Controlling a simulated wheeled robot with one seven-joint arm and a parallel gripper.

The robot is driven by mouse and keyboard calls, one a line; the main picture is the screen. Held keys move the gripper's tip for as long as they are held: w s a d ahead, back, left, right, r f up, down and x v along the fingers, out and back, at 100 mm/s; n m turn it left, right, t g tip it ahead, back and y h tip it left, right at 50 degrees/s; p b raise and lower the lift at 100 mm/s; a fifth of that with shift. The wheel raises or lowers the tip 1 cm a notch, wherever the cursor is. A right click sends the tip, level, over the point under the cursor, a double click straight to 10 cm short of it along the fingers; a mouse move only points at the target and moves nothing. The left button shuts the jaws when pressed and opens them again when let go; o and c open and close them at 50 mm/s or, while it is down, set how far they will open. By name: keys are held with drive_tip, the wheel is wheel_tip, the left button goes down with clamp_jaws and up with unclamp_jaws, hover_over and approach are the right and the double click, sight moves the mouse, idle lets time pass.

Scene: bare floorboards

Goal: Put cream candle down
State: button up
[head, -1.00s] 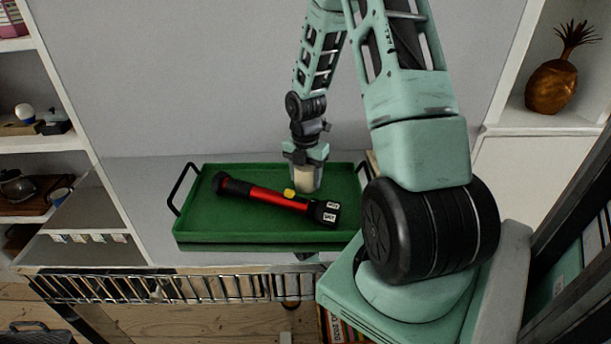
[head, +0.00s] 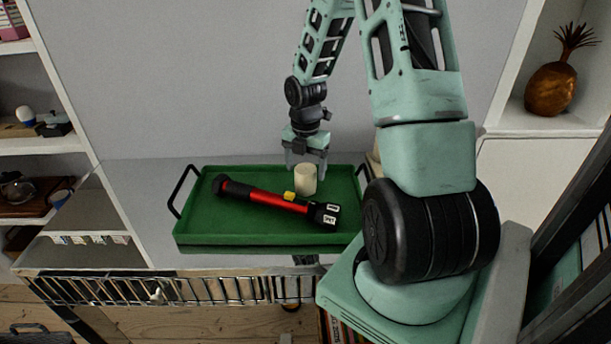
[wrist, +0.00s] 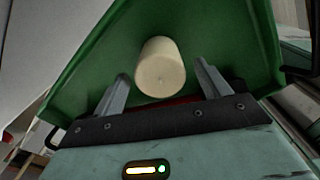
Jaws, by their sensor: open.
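The cream candle (head: 305,180) stands upright in the green tray (head: 205,225), behind the red and black flashlight. In the wrist view the candle (wrist: 160,68) is ahead of the fingertips, with the green tray (wrist: 235,45) around it. My gripper (head: 307,165) is open and empty, just above and slightly behind the candle in the head view. In the wrist view my gripper's fingers (wrist: 160,80) are spread to either side, apart from the candle. The candle's top faces the wrist camera.
The red and black flashlight (head: 270,199) lies across the tray in front of the candle. A wire rack (head: 190,290) runs along the front. Shelves with small objects (head: 40,120) stand at left. A pineapple ornament (head: 551,85) sits on a shelf at right.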

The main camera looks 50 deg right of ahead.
sight(306, 168)
wheel_tip(306, 168, up, 8)
drive_tip(key=shift+f, duration=0.25)
drive_tip(key=shift+r, duration=0.35)
drive_tip(key=shift+a, duration=0.15)
drive_tip(key=s+a+r+m, duration=0.1)
drive_tip(key=a+r+m, duration=0.15)
drive_tip(key=a, duration=1.05)
drive_tip(key=a+r+m, duration=0.1)
drive_tip(key=a+m, duration=0.2)
drive_tip(key=a, duration=1)
drive_tip(key=s+a+r+m, duration=0.1)
drive_tip(key=s+a+m, duration=0.6)
drive_tip(key=s+a, duration=0.7)
drive_tip(key=shift+s+a+r+y, duration=0.2)
drive_tip(key=shift+s+r+y, duration=0.15)
drive_tip(key=shift+s, duration=0.85)
